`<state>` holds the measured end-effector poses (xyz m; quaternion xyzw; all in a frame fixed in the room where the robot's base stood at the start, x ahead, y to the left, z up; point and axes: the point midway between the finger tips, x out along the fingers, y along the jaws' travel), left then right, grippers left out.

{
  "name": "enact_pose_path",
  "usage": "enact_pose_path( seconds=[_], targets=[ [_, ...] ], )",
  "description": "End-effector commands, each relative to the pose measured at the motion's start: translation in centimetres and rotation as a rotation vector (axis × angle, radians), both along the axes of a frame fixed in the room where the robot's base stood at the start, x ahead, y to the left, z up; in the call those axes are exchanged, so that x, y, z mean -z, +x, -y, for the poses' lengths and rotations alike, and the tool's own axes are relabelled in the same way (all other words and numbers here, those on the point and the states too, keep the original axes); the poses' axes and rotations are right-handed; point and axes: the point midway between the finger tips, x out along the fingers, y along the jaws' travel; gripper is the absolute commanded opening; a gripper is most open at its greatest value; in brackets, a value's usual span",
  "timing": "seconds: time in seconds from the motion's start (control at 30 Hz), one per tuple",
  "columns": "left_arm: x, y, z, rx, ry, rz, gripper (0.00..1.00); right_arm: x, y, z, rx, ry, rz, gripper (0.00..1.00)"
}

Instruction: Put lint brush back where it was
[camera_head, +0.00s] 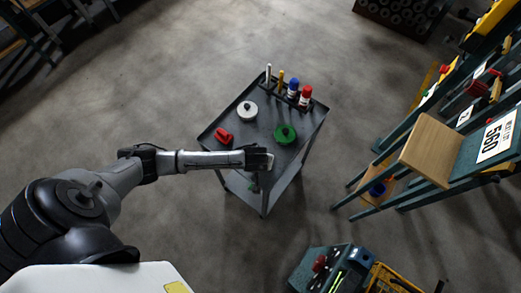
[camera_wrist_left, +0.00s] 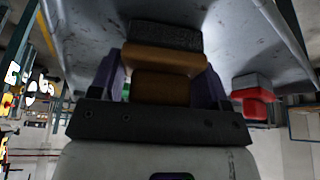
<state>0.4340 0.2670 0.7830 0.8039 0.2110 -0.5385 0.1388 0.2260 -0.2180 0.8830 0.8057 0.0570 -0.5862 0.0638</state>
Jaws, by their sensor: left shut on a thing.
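My left gripper (camera_head: 259,158) is over the near part of the grey cart top (camera_head: 255,134). In the left wrist view its two dark purple fingers (camera_wrist_left: 163,72) are closed on the sides of the lint brush (camera_wrist_left: 163,58), which has a brown body and a dark grey, rough pad. In the head view the brush is mostly hidden by the gripper. I cannot tell whether the brush touches the cart top. My right gripper is not in view.
On the cart are a red object (camera_head: 223,136), a white round object (camera_head: 247,111) and a green round object (camera_head: 285,134). Several upright bottles and tools, including a red-capped bottle (camera_head: 305,97), stand along the far edge. A shelf rack (camera_head: 430,150) is at the right.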

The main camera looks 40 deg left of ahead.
Motion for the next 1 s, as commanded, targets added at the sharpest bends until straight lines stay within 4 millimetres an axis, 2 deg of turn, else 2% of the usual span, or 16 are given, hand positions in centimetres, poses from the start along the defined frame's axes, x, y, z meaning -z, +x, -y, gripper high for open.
enact_pose_path(
  seconds=[0.07,0.1,0.33,0.67,1.0],
  targets=[
    [0.2,0.0,0.0,0.0,0.0,-0.001,0.48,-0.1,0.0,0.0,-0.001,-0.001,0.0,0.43],
    [0.2,0.0,0.0,0.0,0.0,-0.001,0.74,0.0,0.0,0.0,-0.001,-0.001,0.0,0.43],
    [0.2,0.0,0.0,0.0,0.0,0.0,0.95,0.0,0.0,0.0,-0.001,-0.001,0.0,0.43],
    [-0.3,0.0,0.0,0.001,0.001,0.001,0.95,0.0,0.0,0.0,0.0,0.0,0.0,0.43],
    [-5.8,-2.0,1.2,0.001,-0.002,0.001,0.95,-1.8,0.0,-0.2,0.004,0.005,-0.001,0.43]
  ],
)
